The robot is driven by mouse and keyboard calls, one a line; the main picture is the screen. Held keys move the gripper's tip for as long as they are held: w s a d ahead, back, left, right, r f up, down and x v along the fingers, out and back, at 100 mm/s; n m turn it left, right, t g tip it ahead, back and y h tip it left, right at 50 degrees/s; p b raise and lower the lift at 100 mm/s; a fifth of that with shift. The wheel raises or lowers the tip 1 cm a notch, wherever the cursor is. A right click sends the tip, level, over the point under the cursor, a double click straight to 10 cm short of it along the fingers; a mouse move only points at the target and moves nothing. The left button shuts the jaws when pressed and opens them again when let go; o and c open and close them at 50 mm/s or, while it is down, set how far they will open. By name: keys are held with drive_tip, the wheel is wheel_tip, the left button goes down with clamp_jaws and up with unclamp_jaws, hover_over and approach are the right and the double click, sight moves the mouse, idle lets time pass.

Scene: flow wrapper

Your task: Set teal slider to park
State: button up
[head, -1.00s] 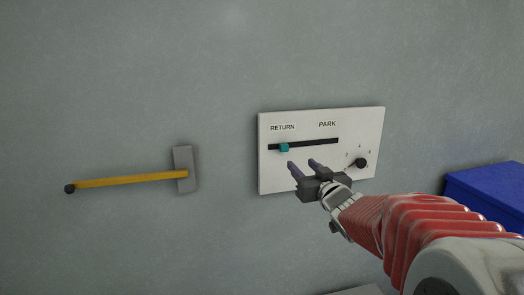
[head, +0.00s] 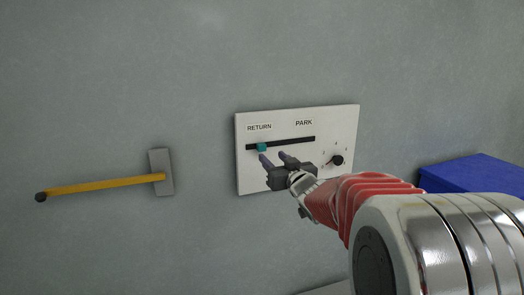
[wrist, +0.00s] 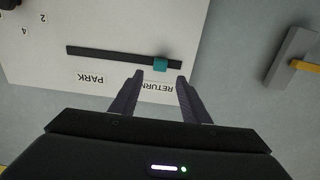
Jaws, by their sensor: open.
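The teal slider (head: 262,147) sits near the left end of its dark slot (head: 290,142), under the RETURN label (head: 259,127). The PARK label (head: 304,122) is above the slot's right part. My gripper (head: 272,158) is open and empty, just below the slider in the head view. In the wrist view, which shows the panel upside down, the slider (wrist: 160,65) lies just beyond the gap between the fingertips (wrist: 158,75). I cannot tell whether a finger touches it.
The white panel (head: 247,178) also carries a black knob (head: 337,160) with numbers, right of my gripper. A yellow lever (head: 105,185) on a grey plate (head: 162,186) is on the wall at left. A blue box (head: 470,172) stands at right.

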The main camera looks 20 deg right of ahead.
sight(262, 148)
drive_tip(key=shift+w, duration=4.4)
drive_tip(key=shift+c, duration=0.5)
clamp_jaws()
drive_tip(key=shift+a, duration=0.2)
drive_tip(key=shift+d, duration=0.15)
